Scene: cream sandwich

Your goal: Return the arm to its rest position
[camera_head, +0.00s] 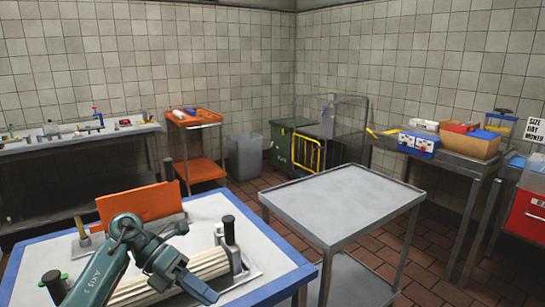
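My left arm (100,273) is teal and comes in from the bottom left over the blue-edged table. Its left gripper (201,290) points down and to the right, above or in front of a long ribbed cream piece (160,284). I cannot tell whether it touches that piece. The fingers are too small and dark to show whether they are open or shut. No held object stands out. My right gripper is not in view.
The white table (270,250) has a blue rim, an upright orange panel (140,203) and black-handled fixtures (229,231). An empty grey cart (345,200) stands to the right. Side benches hold boxes (418,144) and tools. Brown tiled floor shows between them.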

